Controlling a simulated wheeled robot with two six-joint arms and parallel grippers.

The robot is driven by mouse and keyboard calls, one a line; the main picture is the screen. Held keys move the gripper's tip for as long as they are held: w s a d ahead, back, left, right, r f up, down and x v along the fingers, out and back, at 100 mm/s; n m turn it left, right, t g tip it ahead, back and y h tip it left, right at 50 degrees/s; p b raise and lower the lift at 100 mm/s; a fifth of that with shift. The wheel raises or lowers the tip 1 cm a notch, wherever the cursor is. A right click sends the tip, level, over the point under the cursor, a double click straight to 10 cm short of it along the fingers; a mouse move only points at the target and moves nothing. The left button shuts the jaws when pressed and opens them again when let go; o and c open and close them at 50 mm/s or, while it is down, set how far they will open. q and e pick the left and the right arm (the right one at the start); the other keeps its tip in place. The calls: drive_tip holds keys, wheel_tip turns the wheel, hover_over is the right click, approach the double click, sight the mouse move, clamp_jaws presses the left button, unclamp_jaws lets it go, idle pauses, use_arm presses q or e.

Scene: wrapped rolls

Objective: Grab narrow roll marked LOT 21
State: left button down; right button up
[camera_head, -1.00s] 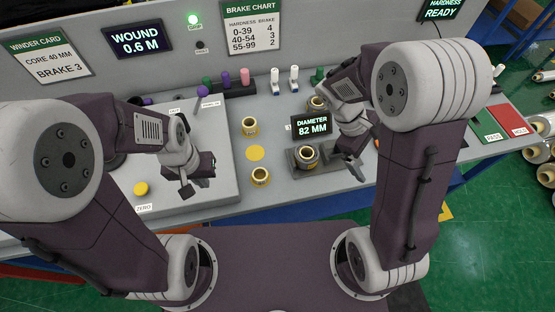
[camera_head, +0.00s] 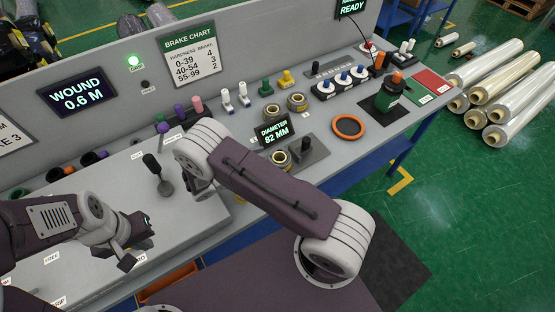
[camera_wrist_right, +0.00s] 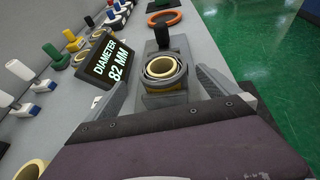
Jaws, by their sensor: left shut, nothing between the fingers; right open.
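No LOT 21 marking is legible on any roll. A roll with a pale core (camera_head: 279,158) stands upright in the grey block beside the diameter display; it also shows in the right wrist view (camera_wrist_right: 165,68). My right gripper (camera_wrist_right: 162,78) is open, its fingers apart on the near side of that roll, which shows between them; contact is not clear. In the head view my right arm hides most of that gripper. Two more rolls (camera_head: 297,102) (camera_head: 272,112) stand behind the display. My left gripper (camera_head: 130,252) is shut and empty over the left worktop.
The diameter display (camera_head: 273,132) reads 82 MM, close beside the roll's block. A black post (camera_head: 307,143) rises just beyond the roll. An orange ring (camera_head: 348,127) lies farther right. Another roll (camera_wrist_right: 30,170) shows at the right wrist view's lower left corner.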

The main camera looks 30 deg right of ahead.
sight(274, 161)
drive_tip(key=x, duration=0.1)
drive_tip(key=p+x, duration=0.1)
drive_tip(key=x, duration=0.3)
drive_tip(key=shift+s, duration=0.35)
drive_tip(key=shift+w+d+f+p, duration=0.15)
drive_tip(key=shift+d+f+p, duration=0.05)
drive_tip(key=shift+d+p, duration=0.15)
drive_tip(key=shift+a, duration=0.1)
drive_tip(key=shift+c, duration=1)
drive_tip(key=shift+r, duration=0.1)
drive_tip(key=c, duration=1.7)
